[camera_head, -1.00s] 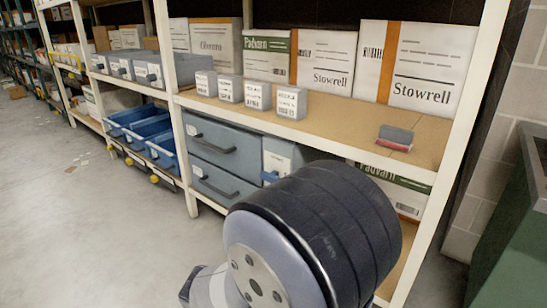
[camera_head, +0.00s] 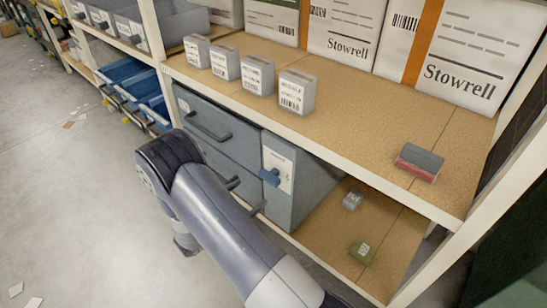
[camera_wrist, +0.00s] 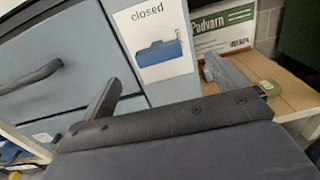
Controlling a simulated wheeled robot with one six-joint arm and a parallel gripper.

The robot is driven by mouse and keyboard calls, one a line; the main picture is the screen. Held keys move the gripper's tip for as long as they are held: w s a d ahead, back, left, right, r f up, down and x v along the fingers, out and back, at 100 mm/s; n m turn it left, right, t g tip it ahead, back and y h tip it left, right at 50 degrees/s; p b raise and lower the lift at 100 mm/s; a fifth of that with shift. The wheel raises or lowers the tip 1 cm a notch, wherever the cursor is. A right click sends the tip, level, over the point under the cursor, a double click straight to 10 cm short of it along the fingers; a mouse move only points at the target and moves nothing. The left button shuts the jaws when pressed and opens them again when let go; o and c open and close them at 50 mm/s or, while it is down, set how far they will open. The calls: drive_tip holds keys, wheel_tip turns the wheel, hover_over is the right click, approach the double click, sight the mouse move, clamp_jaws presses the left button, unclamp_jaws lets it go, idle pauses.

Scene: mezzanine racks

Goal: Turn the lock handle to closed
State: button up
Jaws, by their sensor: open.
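The lock handle is a blue lever on a white plate (camera_head: 283,160) on the grey cabinet's narrow front. In the head view the blue handle (camera_head: 270,177) sticks out from the plate. In the wrist view the handle (camera_wrist: 161,53) lies roughly crosswise, slightly tilted, below the printed word "closed". Smaller lettering on its right is too blurred to read. My gripper (camera_wrist: 161,72) is open and empty, its two fingers apart on either side of the handle and pointing toward it. No contact with the handle shows. In the head view my arm hides part of the lower drawers.
Grey drawers with dark bar handles (camera_head: 208,128) are left of the lock plate. The shelf above holds small grey boxes (camera_head: 297,92), Stowrell cartons (camera_head: 460,55) and a red-and-grey block (camera_head: 419,162). A small green box (camera_head: 362,252) lies on the lower shelf.

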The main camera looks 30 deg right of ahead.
sight(266, 177)
drive_tip(key=x, duration=0.7)
drive_tip(key=b+x, duration=0.1)
drive_tip(key=x, duration=0.3)
drive_tip(key=shift+w+a, duration=0.1)
drive_tip(key=shift+w, duration=0.15)
drive_tip(key=c, duration=1)
